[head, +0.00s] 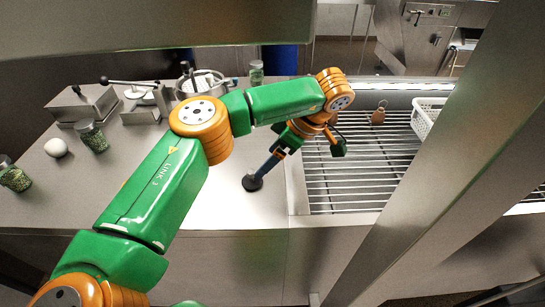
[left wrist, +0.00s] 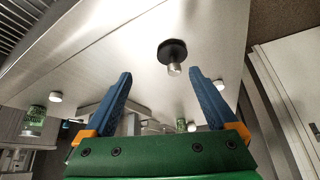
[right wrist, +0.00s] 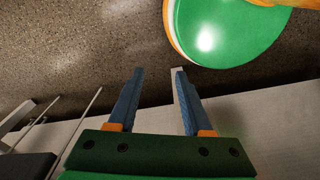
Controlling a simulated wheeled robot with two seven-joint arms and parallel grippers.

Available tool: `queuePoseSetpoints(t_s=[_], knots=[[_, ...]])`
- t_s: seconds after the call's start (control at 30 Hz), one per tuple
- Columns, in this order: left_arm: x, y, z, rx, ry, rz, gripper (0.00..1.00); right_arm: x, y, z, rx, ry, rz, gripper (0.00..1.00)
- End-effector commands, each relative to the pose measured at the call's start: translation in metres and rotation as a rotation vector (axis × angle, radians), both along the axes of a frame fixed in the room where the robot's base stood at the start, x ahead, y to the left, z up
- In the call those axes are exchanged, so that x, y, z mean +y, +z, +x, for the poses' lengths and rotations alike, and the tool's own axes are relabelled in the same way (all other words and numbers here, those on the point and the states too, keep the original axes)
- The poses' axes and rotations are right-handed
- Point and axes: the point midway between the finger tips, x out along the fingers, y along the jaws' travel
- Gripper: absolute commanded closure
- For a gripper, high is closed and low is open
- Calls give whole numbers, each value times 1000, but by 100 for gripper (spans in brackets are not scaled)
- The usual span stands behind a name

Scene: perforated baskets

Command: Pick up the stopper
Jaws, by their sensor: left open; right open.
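The stopper is a black disc with a short metal knob. In the left wrist view the stopper (left wrist: 172,50) rests on the steel counter, just beyond my open fingertips and slightly right of the middle of the gap. My left gripper (left wrist: 159,74) is open, with nothing between its fingers. In the head view the stopper (head: 251,184) is near the counter's front edge, and the blue fingers of my left gripper (head: 262,170) point down at it, partly covering it. In the right wrist view my right gripper (right wrist: 160,72) is open and empty.
A metal grate (head: 350,175) is right of the stopper, with a white perforated basket (head: 424,122) and a brown hooked item (head: 378,117). Jars (head: 92,138), a white ball (head: 56,148) and metal equipment (head: 85,103) stand at the left. A steel post (head: 440,160) crosses the right foreground.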

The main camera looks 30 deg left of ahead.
Motion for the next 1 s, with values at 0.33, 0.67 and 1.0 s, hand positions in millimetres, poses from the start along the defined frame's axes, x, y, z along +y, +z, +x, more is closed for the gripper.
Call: queuePoseSetpoints(t_s=[0.33, 0.67, 1.0], knots=[[30, -44, -9, 6, 2, 1, 8, 0, 23, -11, 22, 0, -2, 50], [37, -60, -9, 1, 1, 0, 11, 0, 23, -7, 13, 0, -1, 50], [36, -59, -9, 1, 1, 0, 97, 0, 23, -6, 12, 0, -1, 50]])
